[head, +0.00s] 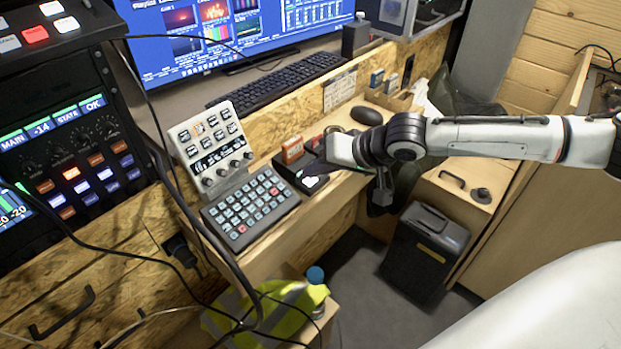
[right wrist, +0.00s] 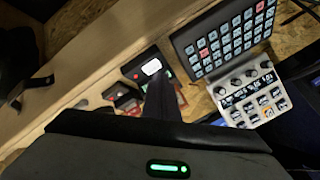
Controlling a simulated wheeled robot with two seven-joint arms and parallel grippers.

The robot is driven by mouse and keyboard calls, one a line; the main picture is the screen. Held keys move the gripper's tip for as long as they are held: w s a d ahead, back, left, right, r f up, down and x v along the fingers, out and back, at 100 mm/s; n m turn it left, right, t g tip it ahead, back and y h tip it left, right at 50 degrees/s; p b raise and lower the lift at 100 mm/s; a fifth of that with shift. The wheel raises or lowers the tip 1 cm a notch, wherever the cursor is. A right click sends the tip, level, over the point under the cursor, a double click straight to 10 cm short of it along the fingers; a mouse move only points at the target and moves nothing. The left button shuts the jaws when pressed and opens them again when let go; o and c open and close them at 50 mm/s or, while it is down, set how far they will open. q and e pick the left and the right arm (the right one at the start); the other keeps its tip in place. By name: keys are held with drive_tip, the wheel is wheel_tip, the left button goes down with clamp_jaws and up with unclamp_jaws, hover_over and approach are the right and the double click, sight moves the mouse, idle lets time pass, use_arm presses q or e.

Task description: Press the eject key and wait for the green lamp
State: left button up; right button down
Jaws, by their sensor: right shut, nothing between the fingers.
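A small black device (head: 296,176) sits on the desk to the right of the grey key pad, with a pale lit key (head: 314,183) on its top. In the right wrist view the device (right wrist: 137,64) shows the white lit key (right wrist: 152,67), a small red light on one side and a small green glint on the other. My right gripper (head: 322,166) is over the device's right part; its shut, empty fingers (right wrist: 161,82) point at the key and partly cover the device. I cannot tell whether the fingertips touch the key. My left gripper is not in view.
A key pad (head: 250,208) and a tilted knob panel (head: 211,148) stand left of the device. Red-orange cartridges (head: 292,150) stand close behind it. Loose cables hang at the left. A black bin (head: 424,252) stands below.

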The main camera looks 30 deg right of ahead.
sight(315, 184)
drive_tip(key=shift+f, duration=0.45)
idle(0.4)
drive_tip(key=shift+r, duration=0.1)
drive_tip(key=shift+r+p, duration=0.8)
drive_tip(key=shift+p, duration=0.15)
wheel_tip(315, 184, up, 3)
drive_tip(key=p, duration=0.3)
drive_tip(key=shift+f, duration=0.1)
wheel_tip(315, 184, up, 2)
drive_tip(key=shift+r+p, duration=0.1)
drive_tip(key=shift+p, duration=0.35)
